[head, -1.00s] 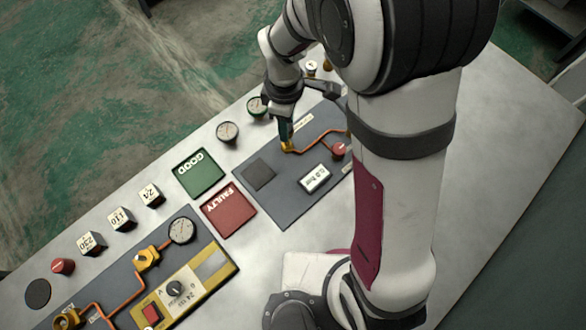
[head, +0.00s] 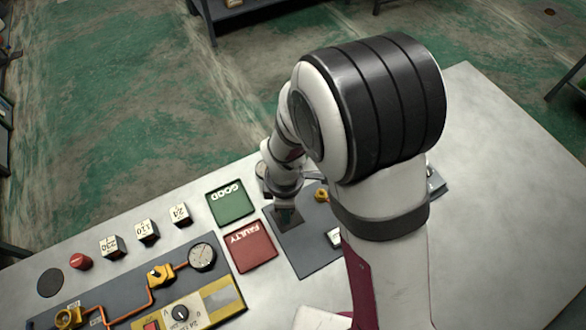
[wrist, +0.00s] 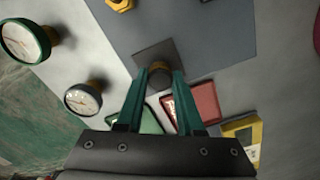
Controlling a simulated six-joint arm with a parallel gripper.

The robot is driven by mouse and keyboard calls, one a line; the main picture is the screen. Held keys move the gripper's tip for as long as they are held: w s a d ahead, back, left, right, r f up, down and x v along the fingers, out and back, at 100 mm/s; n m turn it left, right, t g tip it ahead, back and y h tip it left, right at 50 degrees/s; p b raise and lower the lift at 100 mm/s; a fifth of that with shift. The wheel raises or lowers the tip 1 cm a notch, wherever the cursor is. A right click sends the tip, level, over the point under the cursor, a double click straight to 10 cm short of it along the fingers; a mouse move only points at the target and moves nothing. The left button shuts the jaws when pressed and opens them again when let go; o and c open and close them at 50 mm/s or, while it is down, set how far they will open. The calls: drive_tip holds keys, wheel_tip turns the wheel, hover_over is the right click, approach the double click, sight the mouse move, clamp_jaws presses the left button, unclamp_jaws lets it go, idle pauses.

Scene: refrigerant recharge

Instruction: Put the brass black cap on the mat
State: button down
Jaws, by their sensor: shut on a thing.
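My gripper (wrist: 158,82) is shut on the black cap (wrist: 158,75), a small dark round piece with a brownish side, between the two green fingertips. The mat (wrist: 150,50), a dark square on the grey panel, lies under and just beyond the cap in the wrist view. In the head view my gripper (head: 286,215) is over the mat, and the cap is hidden there. I cannot tell whether the cap touches the mat. A brass fitting (head: 322,195) stands on the panel to the right of my gripper.
A green GOOD tray (head: 231,203) and a red FAULTY tray (head: 249,252) lie left of the mat. Two round gauges (wrist: 82,99) (wrist: 25,40) stand near the table edge. Labelled cubes (head: 147,230) and a red cap (head: 80,261) stand further left.

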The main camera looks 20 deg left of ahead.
drive_tip(key=shift+f, duration=0.7)
drive_tip(key=shift+f, duration=0.1)
drive_tip(key=c, duration=0.5)
unclamp_jaws()
drive_tip(key=shift+c, duration=0.2)
wheel_tip(320, 180, up, 12)
drive_tip(key=s+d+r+m, duration=0.2)
drive_tip(key=s+d+m, duration=0.2)
drive_tip(key=m, duration=0.5)
drive_tip(key=s+d+r+m+y, duration=0.1)
drive_tip(key=s+d+r+m, duration=0.2)
drive_tip(key=d+m, duration=0.4)
drive_tip(key=s+d+r+m, duration=0.3)
drive_tip(key=s+d+m, duration=0.2)
drive_tip(key=m, duration=0.5)
drive_tip(key=shift+d+m+y, duration=0.25)
drive_tip(key=shift+m+y, duration=0.15)
